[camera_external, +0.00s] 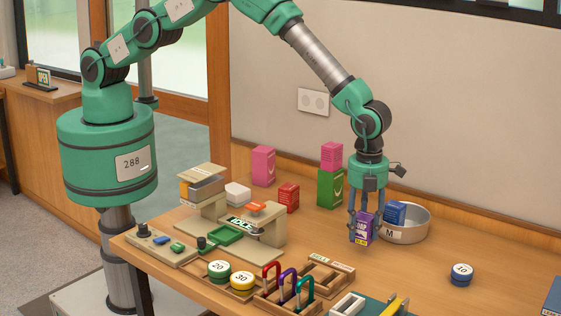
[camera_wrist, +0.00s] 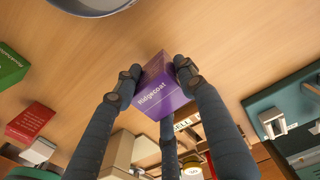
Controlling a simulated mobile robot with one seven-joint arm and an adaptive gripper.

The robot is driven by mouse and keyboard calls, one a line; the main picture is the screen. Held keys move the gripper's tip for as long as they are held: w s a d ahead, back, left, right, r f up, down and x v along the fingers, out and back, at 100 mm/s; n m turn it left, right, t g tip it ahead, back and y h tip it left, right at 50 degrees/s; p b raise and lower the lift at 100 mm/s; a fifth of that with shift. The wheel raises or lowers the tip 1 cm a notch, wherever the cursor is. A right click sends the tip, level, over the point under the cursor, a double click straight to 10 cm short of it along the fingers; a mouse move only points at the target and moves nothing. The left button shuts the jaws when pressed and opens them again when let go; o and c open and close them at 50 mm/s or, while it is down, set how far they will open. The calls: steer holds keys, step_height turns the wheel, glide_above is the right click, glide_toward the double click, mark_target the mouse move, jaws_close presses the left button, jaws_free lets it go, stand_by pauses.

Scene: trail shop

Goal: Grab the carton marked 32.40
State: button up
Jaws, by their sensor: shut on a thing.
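A purple carton (camera_external: 362,228) with a yellow label low on its face is between the fingers of my gripper (camera_external: 365,213), in front of the metal pan. In the wrist view the purple carton (camera_wrist: 163,92) reads "Ridgecoat", and the fingertips of my gripper (camera_wrist: 157,71) press on its sides. The figures on its yellow label are too small to read. I cannot tell if its base touches the table. Other cartons are a blue one (camera_external: 396,212) in the pan, a pink one (camera_external: 263,165), a red one (camera_external: 288,197), and a pink one (camera_external: 332,154) atop a green one (camera_external: 329,188).
The round metal pan (camera_external: 416,233) marked M stands just right of my gripper. A scale (camera_external: 242,224), round weights (camera_external: 242,281) and a wooden rack with coloured carabiners (camera_external: 287,297) lie to the left and front. A blue weight (camera_external: 460,275) stands right; table around it is clear.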

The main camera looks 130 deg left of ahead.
steer(key=s, duration=0.4)
steer(key=s+d+r, duration=0.1)
steer(key=s, duration=0.4)
steer(key=s+d, duration=0.1)
steer(key=s, duration=0.4)
steer(key=shift+r, duration=0.2)
stand_by(0.3)
